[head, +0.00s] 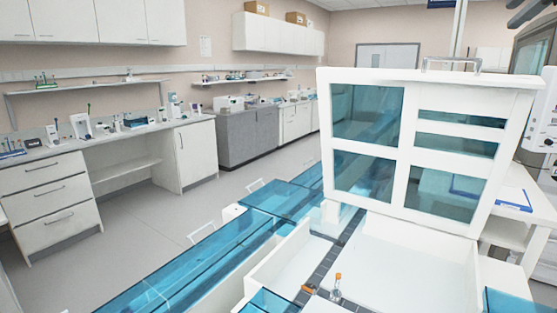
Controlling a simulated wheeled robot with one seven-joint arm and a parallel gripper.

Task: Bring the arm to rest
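My gripper and arm do not show in the head view. The tube track has a dark belt (318,254) running between blue-tinted transparent covers and a white bay. A small clear tube with an orange cap (337,287) stands upright at the belt near the bottom of the picture. A second small orange item (308,289) is just left of it, too small to make out fully. A white-framed lid (408,135) with blue-tinted panes and a metal handle stands raised behind the white bay (405,265).
Blue covers (210,262) stretch along the track at the lower left and middle. A lab bench with drawers (48,196) and small instruments lines the left wall. The grey floor (195,205) between bench and track is clear. A white table (525,215) stands at the right.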

